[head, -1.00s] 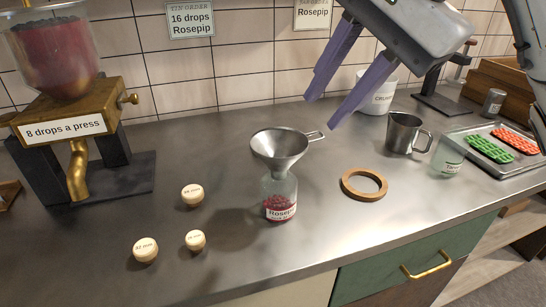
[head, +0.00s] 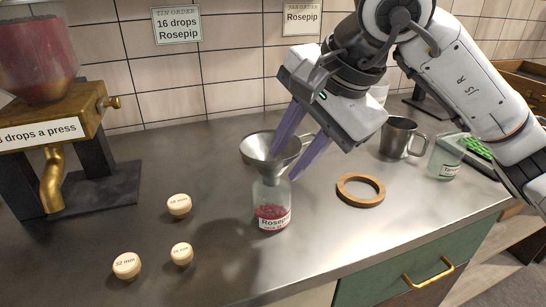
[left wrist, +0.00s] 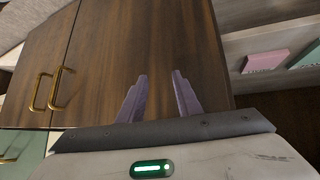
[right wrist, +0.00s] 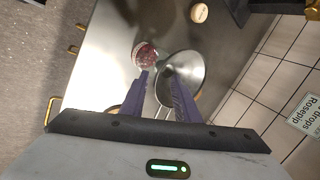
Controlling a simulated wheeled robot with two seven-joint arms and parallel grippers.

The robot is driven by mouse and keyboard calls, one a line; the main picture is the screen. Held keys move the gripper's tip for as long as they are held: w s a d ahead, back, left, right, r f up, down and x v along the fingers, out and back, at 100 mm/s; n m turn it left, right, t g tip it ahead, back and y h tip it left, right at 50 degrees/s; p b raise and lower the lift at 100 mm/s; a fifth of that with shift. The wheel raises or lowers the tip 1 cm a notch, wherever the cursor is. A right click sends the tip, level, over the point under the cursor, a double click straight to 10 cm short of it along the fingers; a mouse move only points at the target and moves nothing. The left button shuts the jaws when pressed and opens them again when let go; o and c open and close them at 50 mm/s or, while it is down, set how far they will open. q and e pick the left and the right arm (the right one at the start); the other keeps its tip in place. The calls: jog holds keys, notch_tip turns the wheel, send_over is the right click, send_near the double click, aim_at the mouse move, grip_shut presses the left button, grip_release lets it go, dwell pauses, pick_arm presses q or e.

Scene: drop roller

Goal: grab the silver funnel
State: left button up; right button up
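The silver funnel (head: 258,150) sits upright in the mouth of a glass jar (head: 271,205) labelled Rosepip, with red drops inside. My right gripper (head: 285,168) reaches down from the upper right with its purple fingers apart. In the head view one finger overlaps the funnel's bowl and the other is just outside its right side; contact is unclear. The funnel also shows in the right wrist view (right wrist: 187,72), close to the fingertips. Its handle is partly hidden by the fingers. My left gripper (left wrist: 159,76) is open and empty, facing wooden cabinet doors.
Several round stoppers (head: 179,206) lie left of the jar. A wooden ring (head: 345,190), a metal jug (head: 396,138) and a glass (head: 443,160) stand to the right. The drop dispenser (head: 50,130) is at the left.

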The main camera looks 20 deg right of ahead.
jog(key=shift+w+a+f, duration=0.1)
jog(key=shift+w+f, duration=0.05)
jog(key=shift+f, duration=0.1)
grip_shut()
